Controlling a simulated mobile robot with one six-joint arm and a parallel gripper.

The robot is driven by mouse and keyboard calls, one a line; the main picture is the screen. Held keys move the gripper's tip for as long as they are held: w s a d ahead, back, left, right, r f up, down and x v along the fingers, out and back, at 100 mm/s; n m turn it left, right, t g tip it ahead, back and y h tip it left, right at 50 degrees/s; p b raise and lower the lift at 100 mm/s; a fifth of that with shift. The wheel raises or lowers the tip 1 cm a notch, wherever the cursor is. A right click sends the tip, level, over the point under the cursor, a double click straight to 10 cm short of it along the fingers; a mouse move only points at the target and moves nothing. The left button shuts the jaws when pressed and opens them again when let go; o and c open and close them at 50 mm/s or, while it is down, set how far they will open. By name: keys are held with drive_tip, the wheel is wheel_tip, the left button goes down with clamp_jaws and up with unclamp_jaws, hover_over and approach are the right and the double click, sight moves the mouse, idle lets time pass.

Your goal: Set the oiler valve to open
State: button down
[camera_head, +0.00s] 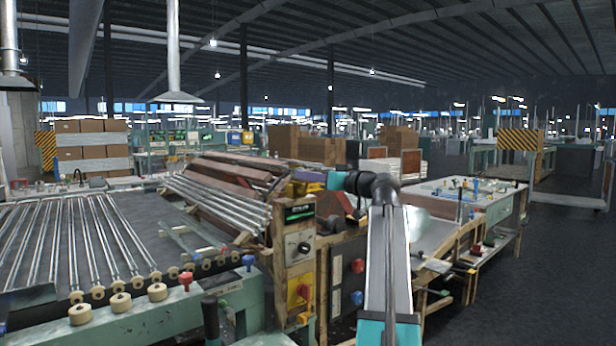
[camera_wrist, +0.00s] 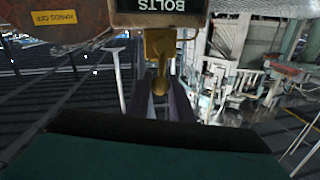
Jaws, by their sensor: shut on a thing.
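In the wrist view, a brass-yellow fitting, which looks like the oiler valve (camera_wrist: 158,46), sits just below a dark sign lettered BOLTS. A narrow brass lever with a rounded end (camera_wrist: 160,84) extends from it toward my gripper (camera_wrist: 161,92). The two grey fingers lie on either side of the lever end and are shut on it. In the head view my arm reaches forward to the right of the control panel, and its wrist covers the fingertips. I cannot make out the valve clearly in the head view.
A control panel (camera_head: 299,260) with knobs stands left of my arm. A rack of metal tubes (camera_head: 85,240) fills the left. A bench (camera_head: 470,197) with small items stands at right, and open floor (camera_head: 560,260) lies beyond. In the wrist view, a yellow HANDS OFF label (camera_wrist: 54,17) is at upper left.

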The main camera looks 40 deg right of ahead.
drive_tip(key=c, duration=1.6)
unclamp_jaws()
drive_tip(key=shift+o, duration=0.2)
drive_tip(key=s+d, duration=0.1)
drive_tip(key=s, duration=1.2)
drive_tip(key=shift+s+p, duration=0.35)
drive_tip(key=shift+s, duration=0.05)
drive_tip(key=shift+s+d+f, duration=0.1)
drive_tip(key=shift+f, duration=0.05)
